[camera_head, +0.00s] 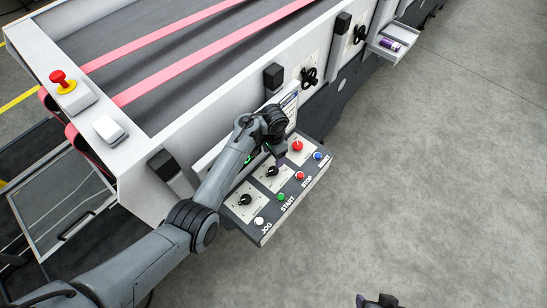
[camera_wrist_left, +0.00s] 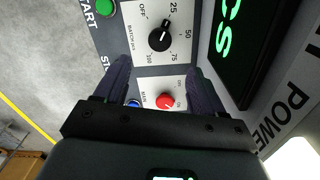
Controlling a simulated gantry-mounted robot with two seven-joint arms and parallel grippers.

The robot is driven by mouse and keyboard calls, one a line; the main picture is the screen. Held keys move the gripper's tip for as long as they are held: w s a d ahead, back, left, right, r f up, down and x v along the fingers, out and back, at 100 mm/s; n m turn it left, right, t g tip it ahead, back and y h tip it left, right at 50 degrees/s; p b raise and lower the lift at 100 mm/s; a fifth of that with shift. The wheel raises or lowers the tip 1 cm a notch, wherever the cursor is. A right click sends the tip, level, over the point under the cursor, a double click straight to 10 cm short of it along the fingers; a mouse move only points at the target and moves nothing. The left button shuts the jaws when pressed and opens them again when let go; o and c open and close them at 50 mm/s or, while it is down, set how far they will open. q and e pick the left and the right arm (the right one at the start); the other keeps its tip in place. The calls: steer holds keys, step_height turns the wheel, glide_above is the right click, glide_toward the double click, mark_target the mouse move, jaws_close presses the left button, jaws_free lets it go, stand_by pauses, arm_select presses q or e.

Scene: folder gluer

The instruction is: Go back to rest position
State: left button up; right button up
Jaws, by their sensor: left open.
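My left gripper (camera_head: 280,160) hangs over the upper end of the control panel (camera_head: 240,226) in the head view. In the left wrist view its two dark fingers (camera_wrist_left: 158,68) are spread apart, with nothing held between them. The red main knob (camera_wrist_left: 166,102) shows between and beyond the fingers; I cannot tell how far off it is. It also shows in the head view (camera_head: 297,146). The black batch-size knob (camera_wrist_left: 160,38) lies past the fingertips. A dark part of my right gripper (camera_head: 378,301) shows at the bottom edge; its jaws are unclear.
The panel carries white jog (camera_head: 259,221), green start (camera_head: 281,197), red stop (camera_head: 300,176) and blue reset (camera_head: 318,155) buttons. The machine's white side wall (camera_head: 215,128) and black handwheels (camera_head: 309,77) stand behind. A small tray (camera_head: 375,50) juts out farther along. The floor right of the panel is clear.

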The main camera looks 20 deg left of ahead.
arm_select(q)
steer(key=shift+r, duration=0.2)
stand_by(0.3)
steer(key=s+a+f+n, duration=0.1)
steer(key=s, duration=0.3)
steer(key=s+a+f+t, duration=0.1)
steer(key=s+f, duration=0.1)
steer(key=s, duration=0.3)
steer(key=s+a+f+n, duration=0.1)
steer(key=s+a+f, duration=0.1)
steer(key=s, duration=0.3)
steer(key=shift+f+n+y, duration=0.1)
steer(key=shift+n+y, duration=0.2)
steer(key=s+r+n+t, duration=0.1)
steer(key=s+r, duration=0.4)
steer(key=s, duration=0.5)
steer(key=s+r+n+t, duration=0.1)
steer(key=s+r, duration=0.3)
steer(key=s, duration=0.5)
steer(key=shift+s+d+r+t+h, duration=0.3)
steer(key=shift+s+r+h, duration=0.05)
steer(key=shift+h, duration=0.05)
